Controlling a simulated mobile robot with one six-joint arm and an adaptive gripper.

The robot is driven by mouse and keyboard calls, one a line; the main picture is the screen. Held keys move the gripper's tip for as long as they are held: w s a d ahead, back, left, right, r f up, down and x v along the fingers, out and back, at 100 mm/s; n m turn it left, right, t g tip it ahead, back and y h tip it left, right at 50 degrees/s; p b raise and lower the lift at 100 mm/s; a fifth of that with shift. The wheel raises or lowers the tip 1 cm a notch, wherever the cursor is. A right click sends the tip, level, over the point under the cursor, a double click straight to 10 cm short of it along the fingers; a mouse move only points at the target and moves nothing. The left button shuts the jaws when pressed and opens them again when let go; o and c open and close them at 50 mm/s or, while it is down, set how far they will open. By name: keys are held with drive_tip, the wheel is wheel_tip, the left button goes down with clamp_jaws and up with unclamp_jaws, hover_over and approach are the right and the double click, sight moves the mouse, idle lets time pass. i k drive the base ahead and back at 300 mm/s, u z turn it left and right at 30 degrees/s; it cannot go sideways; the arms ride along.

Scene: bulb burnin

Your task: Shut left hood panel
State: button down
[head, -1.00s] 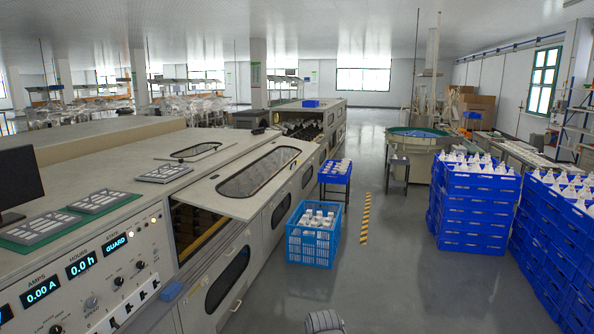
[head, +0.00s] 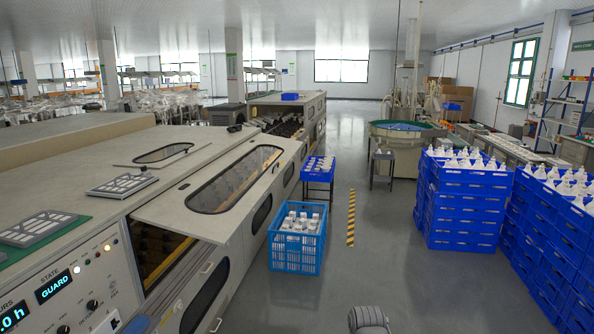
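The hood panel (head: 170,212) is a pale beige sheet with a long oval window (head: 236,178). It stands raised on the near part of the long machine at the left. Its lower edge juts out over the front, and a dark opening with an amber interior (head: 160,257) shows beneath it. A display on the machine's control face (head: 75,300) reads GUARD. My gripper is not in view. Only a rounded grey part, probably of my arm, shows at the bottom edge, away from the panel.
A blue crate (head: 296,262) with white items stands on the floor beside the machine, in front of a small blue-topped stand (head: 317,176). Tall stacks of blue crates (head: 460,207) stand at the right. The grey floor (head: 400,270) between is clear.

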sight(170, 210)
drive_tip(key=z, duration=0.25)
drive_tip(key=i, duration=1.5)
drive_tip(key=u, duration=0.45)
drive_tip(key=i, duration=0.95)
drive_tip(key=u, duration=0.55)
